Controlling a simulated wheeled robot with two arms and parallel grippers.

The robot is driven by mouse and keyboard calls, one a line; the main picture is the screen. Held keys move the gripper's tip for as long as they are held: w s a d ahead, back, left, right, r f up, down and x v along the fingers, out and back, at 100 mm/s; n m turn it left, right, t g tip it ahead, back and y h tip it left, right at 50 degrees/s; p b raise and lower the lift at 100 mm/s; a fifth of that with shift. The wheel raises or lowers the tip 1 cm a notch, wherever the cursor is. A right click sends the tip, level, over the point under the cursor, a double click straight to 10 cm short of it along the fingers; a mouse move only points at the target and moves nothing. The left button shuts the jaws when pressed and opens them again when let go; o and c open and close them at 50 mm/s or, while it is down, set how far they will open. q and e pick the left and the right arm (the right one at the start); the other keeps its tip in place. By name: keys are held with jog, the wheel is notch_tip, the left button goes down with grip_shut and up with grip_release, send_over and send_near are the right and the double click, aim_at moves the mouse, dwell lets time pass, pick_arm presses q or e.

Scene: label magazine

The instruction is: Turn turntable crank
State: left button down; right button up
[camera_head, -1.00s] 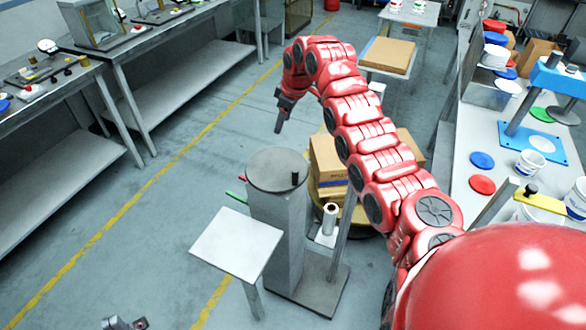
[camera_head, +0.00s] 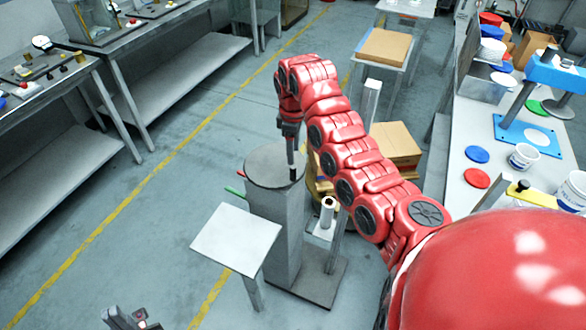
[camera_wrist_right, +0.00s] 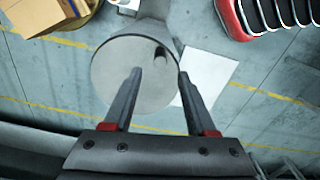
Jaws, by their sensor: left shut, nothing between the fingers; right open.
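The turntable is a round grey disc (camera_head: 265,165) on top of a grey pedestal. Its crank knob (camera_head: 293,176) is a short dark upright peg near the disc's right edge. In the right wrist view the disc (camera_wrist_right: 115,62) fills the upper middle, and the knob (camera_wrist_right: 160,56) stands near its rim. My right gripper (camera_head: 291,172) points down above the knob. In the wrist view its open fingers (camera_wrist_right: 160,73) lie to either side of the knob's line, with the knob just beyond the tips. My left gripper (camera_head: 133,320) is shut and empty, low at the bottom left.
A white plate (camera_head: 236,238) on a post stands in front of the pedestal. A green rod (camera_head: 234,191) and a red rod (camera_head: 240,174) stick out at its left. A roll (camera_head: 328,212) and cardboard boxes (camera_head: 395,145) are at the right. The floor to the left is clear.

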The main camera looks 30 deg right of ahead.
aim_at(293, 170)
notch_tip(293, 170, down, 9)
jog(key=shift+r+p, duration=0.1)
jog(key=shift+p, duration=1.1)
grip_shut()
dwell(0.5)
